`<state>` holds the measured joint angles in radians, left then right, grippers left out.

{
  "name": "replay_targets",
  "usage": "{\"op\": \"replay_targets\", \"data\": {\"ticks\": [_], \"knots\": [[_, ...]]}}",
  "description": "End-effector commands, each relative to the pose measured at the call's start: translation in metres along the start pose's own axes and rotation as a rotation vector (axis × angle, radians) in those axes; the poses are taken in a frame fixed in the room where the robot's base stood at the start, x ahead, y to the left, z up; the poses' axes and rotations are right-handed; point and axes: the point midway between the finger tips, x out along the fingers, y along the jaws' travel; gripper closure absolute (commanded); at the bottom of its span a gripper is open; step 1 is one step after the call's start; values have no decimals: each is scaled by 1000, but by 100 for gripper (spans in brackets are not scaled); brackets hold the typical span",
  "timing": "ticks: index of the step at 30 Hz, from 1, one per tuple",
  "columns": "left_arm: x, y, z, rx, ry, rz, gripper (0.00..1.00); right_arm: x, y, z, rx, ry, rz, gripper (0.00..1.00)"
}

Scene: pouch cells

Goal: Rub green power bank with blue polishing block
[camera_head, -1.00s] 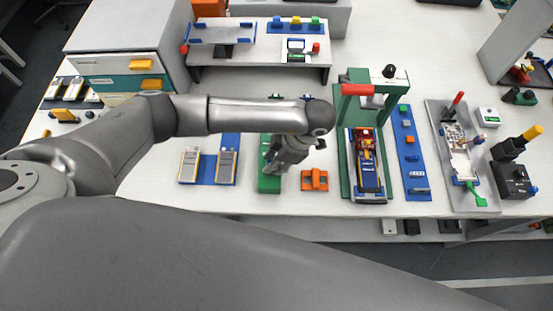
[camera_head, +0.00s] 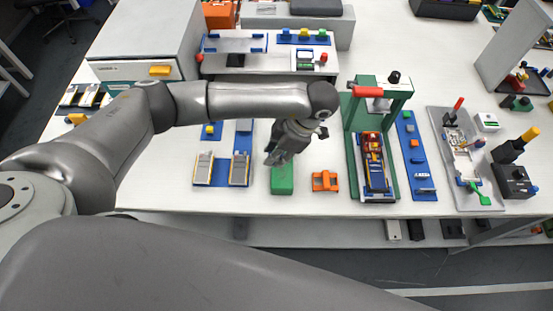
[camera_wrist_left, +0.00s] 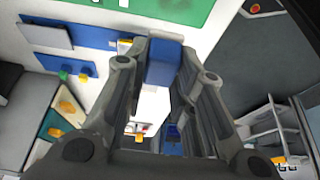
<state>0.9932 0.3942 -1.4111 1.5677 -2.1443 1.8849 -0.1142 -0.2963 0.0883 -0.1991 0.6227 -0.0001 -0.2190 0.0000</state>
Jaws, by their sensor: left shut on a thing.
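The green power bank (camera_head: 282,182) lies flat on the white table, between the silver-and-blue cells and a small orange fixture. In the left wrist view a green surface with white marks (camera_wrist_left: 182,12) lies just beyond my fingertips. My left gripper (camera_head: 273,158) is at the far edge of the power bank and points down. It is shut on the blue polishing block (camera_wrist_left: 163,64), which sits between the fingers in the wrist view. In the head view the block is hidden by the gripper. Whether it touches the power bank I cannot tell. My right gripper is not in view.
An orange fixture (camera_head: 325,181) is close on the right, with a green press frame (camera_head: 357,150) beyond it. Two silver cells on a blue mat (camera_head: 222,172) lie to the left. A raised shelf (camera_head: 265,62) stands behind. The table's front edge is close.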

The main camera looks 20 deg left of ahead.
Motion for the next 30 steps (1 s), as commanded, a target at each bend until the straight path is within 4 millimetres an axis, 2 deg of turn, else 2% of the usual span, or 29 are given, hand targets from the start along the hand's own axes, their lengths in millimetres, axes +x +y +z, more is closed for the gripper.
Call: {"op": "replay_targets", "data": {"ticks": [6, 16, 24, 28, 30], "knots": [[-16, 7, -7, -5, 1, -1, 95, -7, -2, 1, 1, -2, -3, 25], [-17, 8, -8, -5, 1, -2, 95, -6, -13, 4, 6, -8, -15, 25], [-17, 8, -8, -1, 1, 0, 95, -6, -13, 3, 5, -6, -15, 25], [-20, 14, -11, 69, 0, 33, 95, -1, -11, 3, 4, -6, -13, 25], [-23, 20, -15, 163, 1, 74, 95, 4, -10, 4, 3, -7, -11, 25]]}}
